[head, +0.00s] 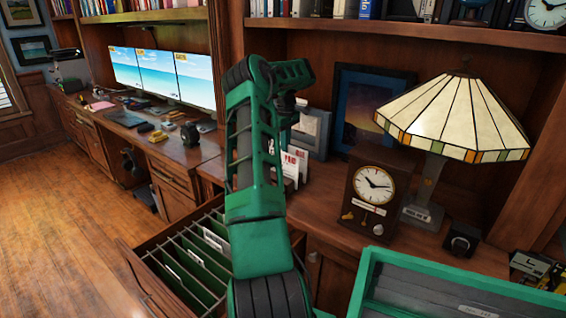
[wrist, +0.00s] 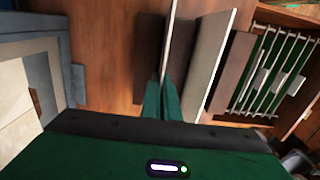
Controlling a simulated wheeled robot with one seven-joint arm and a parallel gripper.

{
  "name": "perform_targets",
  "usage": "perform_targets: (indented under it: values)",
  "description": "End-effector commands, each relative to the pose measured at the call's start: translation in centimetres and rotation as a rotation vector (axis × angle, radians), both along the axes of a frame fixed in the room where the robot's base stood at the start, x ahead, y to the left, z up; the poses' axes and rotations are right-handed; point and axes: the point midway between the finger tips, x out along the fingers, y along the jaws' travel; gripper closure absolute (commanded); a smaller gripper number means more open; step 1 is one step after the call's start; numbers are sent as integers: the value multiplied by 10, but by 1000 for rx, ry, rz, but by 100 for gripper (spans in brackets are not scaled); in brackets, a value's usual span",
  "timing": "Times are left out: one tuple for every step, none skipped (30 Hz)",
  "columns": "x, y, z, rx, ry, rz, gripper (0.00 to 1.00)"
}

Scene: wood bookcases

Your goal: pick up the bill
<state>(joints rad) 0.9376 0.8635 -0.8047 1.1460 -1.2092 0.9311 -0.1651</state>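White papers with red print (head: 290,166), which may include the bill, stand upright on the desk just behind my arm in the head view. I cannot tell which sheet is the bill. In the wrist view, a thin pale upright sheet (wrist: 171,36) runs edge-on to my gripper (wrist: 164,88). The green fingers are close together, with the end of the sheet at their tips. I cannot tell whether they grip it. A second pale panel (wrist: 214,60) with a dark face stands just to the right. My fingertips are not clear in the head view.
An open drawer of hanging files (head: 190,262) juts out below; it also shows in the wrist view (wrist: 272,75). A clock (head: 374,192) and a stained-glass lamp (head: 455,118) stand to the right. A grey box-like thing (head: 312,130) and a dark frame (head: 368,100) stand behind the papers.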

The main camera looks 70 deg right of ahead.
Motion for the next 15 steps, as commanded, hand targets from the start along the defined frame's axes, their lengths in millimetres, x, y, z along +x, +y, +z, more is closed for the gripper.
perform_targets:
  values:
    - [0, 0, 0, 0, 0, 0, 100]
    - [0, 0, 0, 0, 0, 0, 100]
    - [0, 0, 0, 0, 0, 0, 100]
    - [0, 0, 0, 0, 0, 0, 100]
    - [0, 0, 0, 0, 0, 0, 100]
    - [0, 0, 0, 0, 0, 0, 100]
    - [0, 0, 0, 0, 0, 0, 100]
    - [0, 0, 1, 0, 0, 0, 100]
    - [0, 0, 1, 0, -1, 0, 100]
    - [0, 0, 2, 0, -1, 0, 100]
    - [0, 0, 4, 0, -1, 0, 100]
    - [0, 0, 6, 0, -1, 0, 100]
    - [0, 0, 8, 0, -1, -1, 100]
    - [0, 0, 10, 0, -1, -1, 100]
    - [0, 0, 14, 1, -2, 0, 100]
